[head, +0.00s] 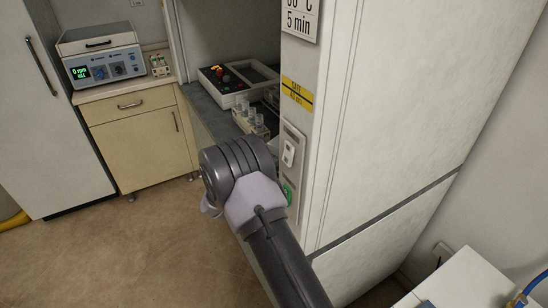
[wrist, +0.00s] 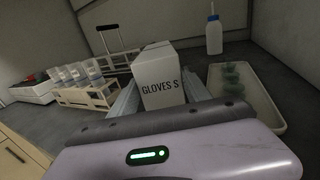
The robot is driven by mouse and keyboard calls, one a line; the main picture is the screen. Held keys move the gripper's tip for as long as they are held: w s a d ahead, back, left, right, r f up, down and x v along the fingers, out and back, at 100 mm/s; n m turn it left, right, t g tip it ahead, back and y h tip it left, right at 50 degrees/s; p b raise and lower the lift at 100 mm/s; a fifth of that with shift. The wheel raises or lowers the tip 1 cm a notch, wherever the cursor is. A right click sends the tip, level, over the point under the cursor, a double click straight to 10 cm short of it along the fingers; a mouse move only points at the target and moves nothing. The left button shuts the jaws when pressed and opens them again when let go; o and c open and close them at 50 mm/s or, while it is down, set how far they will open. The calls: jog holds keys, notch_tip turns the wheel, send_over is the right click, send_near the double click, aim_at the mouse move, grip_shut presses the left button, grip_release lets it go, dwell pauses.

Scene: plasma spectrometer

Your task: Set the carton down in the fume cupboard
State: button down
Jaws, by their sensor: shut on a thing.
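The carton (wrist: 160,82) is a white box marked "GLOVES S". In the wrist view it sits upright between the two fingers of my gripper (wrist: 160,100), which is shut on it. The fume cupboard's dark worktop (wrist: 220,62) lies beneath and around the carton. I cannot tell whether the carton's base touches the worktop. In the head view the cupboard's worktop (head: 203,103) shows behind the white side panel. My arm reaches in there, and the carton and my fingers are hidden.
A tray with green-tinted items (wrist: 240,98) lies to the right, and a white bottle (wrist: 213,36) behind. A control box (head: 235,82) is at the back. The cupboard's side panel (head: 318,120) flanks my arm.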

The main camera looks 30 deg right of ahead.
jog(key=shift+c, duration=2.4)
grip_release()
jog(key=shift+f, duration=0.1)
jog(key=p+v, duration=0.3)
jog(key=v, duration=0.9)
